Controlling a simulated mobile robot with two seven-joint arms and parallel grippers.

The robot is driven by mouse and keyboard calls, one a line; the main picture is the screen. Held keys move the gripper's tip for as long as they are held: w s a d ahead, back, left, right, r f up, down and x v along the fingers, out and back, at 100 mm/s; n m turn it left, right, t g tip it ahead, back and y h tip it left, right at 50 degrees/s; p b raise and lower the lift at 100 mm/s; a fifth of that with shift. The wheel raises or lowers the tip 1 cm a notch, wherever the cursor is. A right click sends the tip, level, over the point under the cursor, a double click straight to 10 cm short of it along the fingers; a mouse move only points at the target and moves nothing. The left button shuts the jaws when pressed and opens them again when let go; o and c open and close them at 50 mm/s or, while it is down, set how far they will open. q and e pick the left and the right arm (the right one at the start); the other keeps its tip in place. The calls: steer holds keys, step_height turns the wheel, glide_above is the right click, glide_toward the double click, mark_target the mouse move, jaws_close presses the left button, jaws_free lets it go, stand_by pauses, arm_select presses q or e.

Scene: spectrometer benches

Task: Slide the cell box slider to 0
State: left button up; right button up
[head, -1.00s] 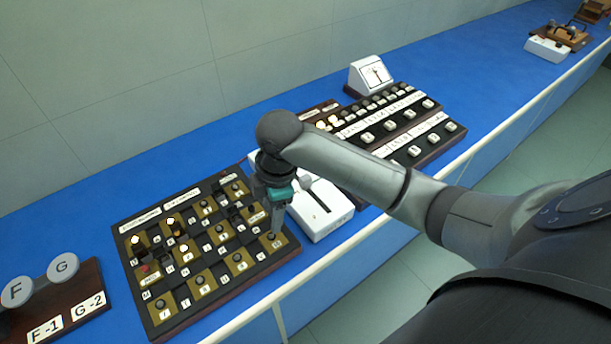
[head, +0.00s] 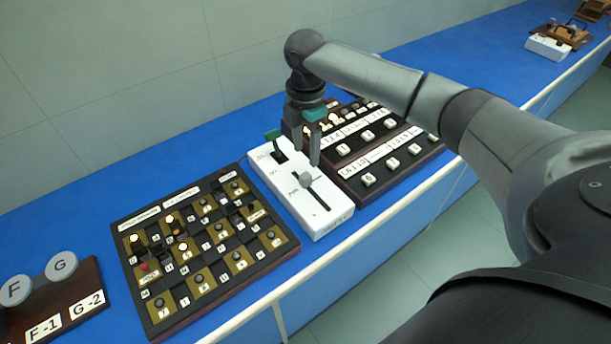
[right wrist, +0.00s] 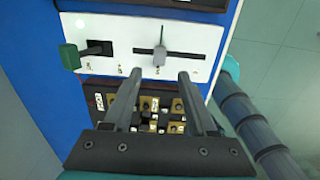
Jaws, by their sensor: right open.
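The white cell box (head: 325,215) stands on the blue bench in the head view. Its slider has a round grey knob (head: 306,179) in a dark straight slot, off the middle toward the slot's far end. A second slot holds a green-handled lever (head: 272,136). My right gripper (head: 307,156) is open and empty, pointing down over the box. In the right wrist view the grey knob (right wrist: 160,57) shows in line with the gap between the open fingertips (right wrist: 160,73); whether they touch it cannot be told. The slider's labels are too small to read. My left gripper is not in view.
A chequered button panel (head: 225,288) stands close left of the box. A dark panel with white buttons (head: 394,178) stands close to its right. A wooden block with F and G discs (head: 80,270) is at the far left. The bench's front edge runs near the box.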

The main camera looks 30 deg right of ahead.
mark_target(306, 175)
step_height(306, 175, down, 9)
steer(key=shift+b, duration=0.55)
jaws_close()
stand_by(1.1)
